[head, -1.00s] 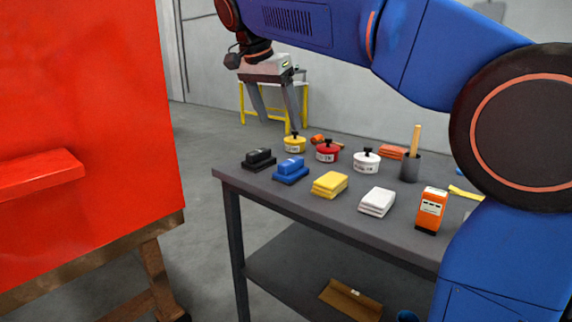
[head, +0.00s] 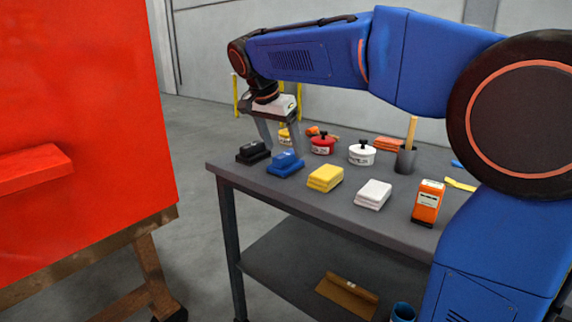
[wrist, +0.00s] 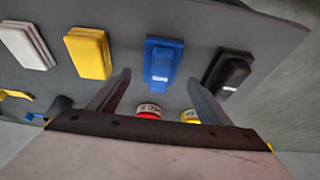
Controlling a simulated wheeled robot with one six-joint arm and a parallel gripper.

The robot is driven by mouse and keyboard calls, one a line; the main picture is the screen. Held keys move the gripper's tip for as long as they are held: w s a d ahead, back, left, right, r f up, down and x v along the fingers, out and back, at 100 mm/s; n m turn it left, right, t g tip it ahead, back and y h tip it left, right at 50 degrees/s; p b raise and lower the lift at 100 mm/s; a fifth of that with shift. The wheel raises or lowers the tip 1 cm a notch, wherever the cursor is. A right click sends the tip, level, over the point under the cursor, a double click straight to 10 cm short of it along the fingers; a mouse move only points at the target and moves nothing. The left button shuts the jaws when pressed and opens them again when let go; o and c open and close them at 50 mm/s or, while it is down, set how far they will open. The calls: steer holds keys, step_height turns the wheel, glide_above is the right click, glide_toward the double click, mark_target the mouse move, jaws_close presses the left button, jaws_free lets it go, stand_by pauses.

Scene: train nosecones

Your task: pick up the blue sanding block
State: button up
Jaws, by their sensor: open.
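The blue sanding block (head: 286,163) lies on the grey table near its left end, between a black block (head: 253,152) and a yellow one. In the wrist view the blue block (wrist: 162,62) shows whole, beyond and between the two fingertips. My gripper (head: 281,148) hangs over the table just behind the blue block, with its fingers pointing down. In the wrist view my gripper (wrist: 160,82) is open with nothing between its fingers. Whether a finger touches the block cannot be told.
A red pot (head: 323,144), a white pot (head: 362,153) and a partly hidden yellow pot (head: 284,136) stand behind. An orange device (head: 427,203) stands farther right. A red panel (head: 80,120) rises at left.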

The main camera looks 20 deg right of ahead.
mark_target(285, 154)
steer(key=shift+x, duration=2.6)
steer(key=shift+s+a, duration=0.1)
steer(key=shift+c, duration=0.6)
steer(key=c, duration=1.1)
step_height(285, 154, up, 10)
